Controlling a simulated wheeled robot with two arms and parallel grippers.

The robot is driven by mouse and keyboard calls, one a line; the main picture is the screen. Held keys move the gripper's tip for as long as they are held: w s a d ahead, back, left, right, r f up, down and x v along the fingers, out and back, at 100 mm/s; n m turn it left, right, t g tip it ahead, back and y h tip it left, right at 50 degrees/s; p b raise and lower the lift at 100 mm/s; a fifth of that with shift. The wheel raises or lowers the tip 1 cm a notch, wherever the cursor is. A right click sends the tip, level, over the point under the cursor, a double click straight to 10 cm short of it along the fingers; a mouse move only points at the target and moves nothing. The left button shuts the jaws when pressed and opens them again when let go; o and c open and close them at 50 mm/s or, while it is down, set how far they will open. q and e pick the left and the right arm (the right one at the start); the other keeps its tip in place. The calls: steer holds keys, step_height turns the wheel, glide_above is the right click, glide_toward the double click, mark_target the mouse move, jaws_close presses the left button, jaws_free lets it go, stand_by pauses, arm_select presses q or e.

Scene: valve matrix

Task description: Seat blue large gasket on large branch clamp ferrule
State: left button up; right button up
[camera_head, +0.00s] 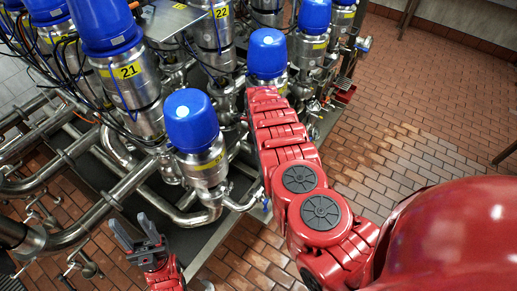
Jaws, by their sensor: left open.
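My left gripper (130,222) is in the lower left, above the brick floor and in front of the pipes. Its two grey fingers are spread apart with nothing seen between them. My right arm reaches up from the lower right toward the valves, and no fingers of its gripper can be made out. I cannot pick out the blue large gasket. A short steel pipe branch (242,204) ends beside my right arm with a small bluish spot at its tip; I cannot tell whether this is the ferrule or a gasket.
Several steel valves with blue caps (191,120) stand in rows, with labels such as 21 and 22. Thick steel pipes (127,186) run at the left, with cables above them. Brick floor (420,110) is open at the right.

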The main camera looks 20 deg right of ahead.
steer(key=shift+r, duration=0.1)
step_height(320, 180, up, 17)
steer(key=b, duration=0.1)
stand_by(0.5)
steer(key=shift+r, duration=0.15)
